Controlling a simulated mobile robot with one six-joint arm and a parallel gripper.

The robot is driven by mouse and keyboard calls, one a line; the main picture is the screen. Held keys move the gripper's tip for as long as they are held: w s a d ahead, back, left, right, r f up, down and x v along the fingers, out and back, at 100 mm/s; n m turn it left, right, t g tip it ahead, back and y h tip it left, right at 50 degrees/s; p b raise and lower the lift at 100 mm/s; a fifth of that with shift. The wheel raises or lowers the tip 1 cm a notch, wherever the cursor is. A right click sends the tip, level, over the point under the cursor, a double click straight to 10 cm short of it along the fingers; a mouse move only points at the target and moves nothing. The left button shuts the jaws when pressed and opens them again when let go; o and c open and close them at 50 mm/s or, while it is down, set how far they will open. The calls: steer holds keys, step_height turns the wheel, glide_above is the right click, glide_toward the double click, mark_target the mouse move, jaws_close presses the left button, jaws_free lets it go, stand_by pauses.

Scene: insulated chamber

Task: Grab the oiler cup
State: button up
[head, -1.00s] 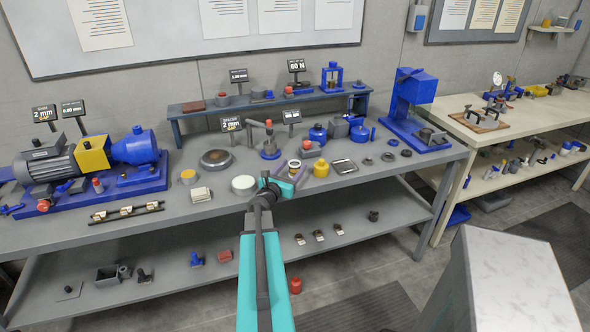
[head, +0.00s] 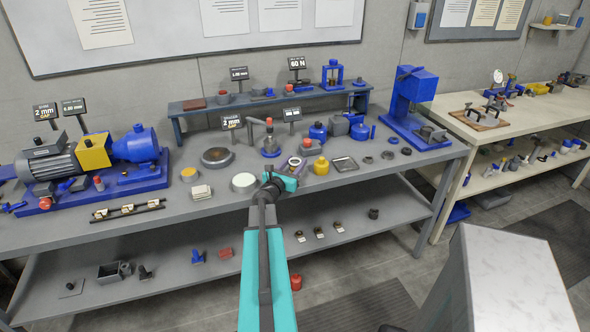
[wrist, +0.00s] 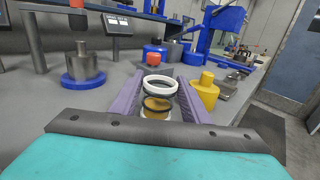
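A small ring-topped cup (wrist: 159,87), which looks like the oiler cup, stands on the grey bench. It has a white rim, a dark band and a yellowish part lower down. In the head view its pale ring (head: 295,162) shows just beyond my gripper (head: 288,174). In the wrist view the two purple fingers of my gripper (wrist: 160,98) stand apart, one on each side of the cup. I cannot tell whether they touch it.
A yellow bottle-shaped part (wrist: 206,92) stands close to the right finger. A red-topped part (head: 307,147) is just behind the cup. A blue-based post (wrist: 83,70) is at the left. A white-topped round tin (head: 243,182) and a flat tray (head: 344,164) are nearby.

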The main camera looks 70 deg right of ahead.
mark_target(296, 166)
steer(key=c, duration=0.9)
steer(key=shift+r, duration=0.1)
steer(key=shift+r+b, duration=0.55)
steer(key=shift+r, duration=0.95)
steer(key=shift+s+a+r, duration=0.15)
steer(key=shift+a, duration=0.2)
steer(key=s+a, duration=0.1)
steer(key=a, duration=0.1)
steer(key=s+a+b, duration=0.1)
steer(key=a, duration=0.1)
steer(key=s+a+b, duration=0.1)
steer(key=a, duration=0.2)
steer(key=shift+r, duration=0.35)
steer(key=shift+a+r+p, duration=0.2)
steer(key=shift+r+p, duration=0.05)
steer(key=shift+p, duration=0.15)
steer(key=a+p, duration=0.1)
steer(key=s+a+p, duration=0.1)
steer(key=p, duration=0.1)
steer(key=shift+r+p, duration=0.15)
steer(key=shift+p, duration=0.15)
